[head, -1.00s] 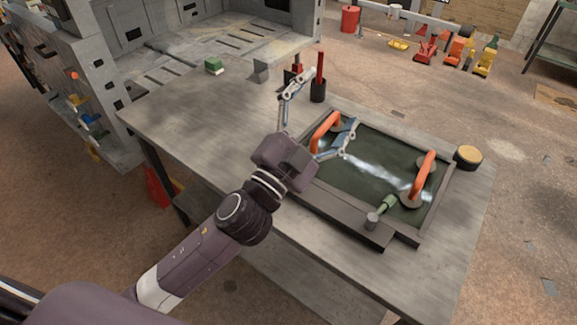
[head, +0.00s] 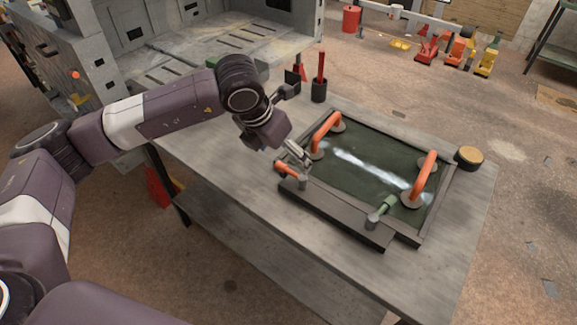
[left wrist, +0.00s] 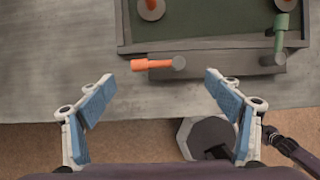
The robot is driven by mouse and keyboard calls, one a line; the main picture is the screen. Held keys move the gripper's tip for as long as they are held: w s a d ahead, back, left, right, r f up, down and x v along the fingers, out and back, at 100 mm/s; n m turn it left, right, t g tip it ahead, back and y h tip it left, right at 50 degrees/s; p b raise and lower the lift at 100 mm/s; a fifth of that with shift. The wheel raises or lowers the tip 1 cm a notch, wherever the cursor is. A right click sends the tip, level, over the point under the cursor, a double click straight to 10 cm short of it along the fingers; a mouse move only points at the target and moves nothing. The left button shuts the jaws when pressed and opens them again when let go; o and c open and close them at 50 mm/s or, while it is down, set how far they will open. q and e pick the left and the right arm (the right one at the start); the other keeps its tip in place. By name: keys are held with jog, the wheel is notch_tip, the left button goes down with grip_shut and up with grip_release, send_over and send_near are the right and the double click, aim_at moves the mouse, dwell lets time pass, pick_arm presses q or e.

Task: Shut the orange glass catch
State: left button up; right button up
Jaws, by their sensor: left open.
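The orange catch (head: 287,170) is a short bar on a grey pivot at the left end of the frame's front rail. In the left wrist view the orange catch (left wrist: 150,65) points left along the rail, off the glass. My left gripper (head: 298,154) is just beyond it in the head view, partly hidden by its own wrist. In the left wrist view the left gripper (left wrist: 158,82) is open and empty, its fingers either side of the catch and apart from it. The dark green glass pane (head: 365,175) lies in the grey frame. My right gripper is not in view.
A green catch (head: 388,205) on the same rail points onto the pane. Two orange handles (head: 327,131) (head: 425,177) stand on the glass. A dark cup (head: 319,90) with a red tool and a round wooden-topped pot (head: 470,157) stand near the frame. The bench front (head: 270,215) is clear.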

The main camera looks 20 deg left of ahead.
aim_at(290, 170)
pick_arm(q)
jog(key=x, duration=0.2)
jog(key=p+x, duration=0.1)
jog(key=x, duration=0.2)
jog(key=p+x, duration=0.1)
jog(key=x, duration=0.1)
jog(key=shift+w+a+f, duration=0.2)
jog(key=shift+a+f, duration=0.1)
jog(key=c, duration=1.5)
jog(key=shift+a, duration=0.1)
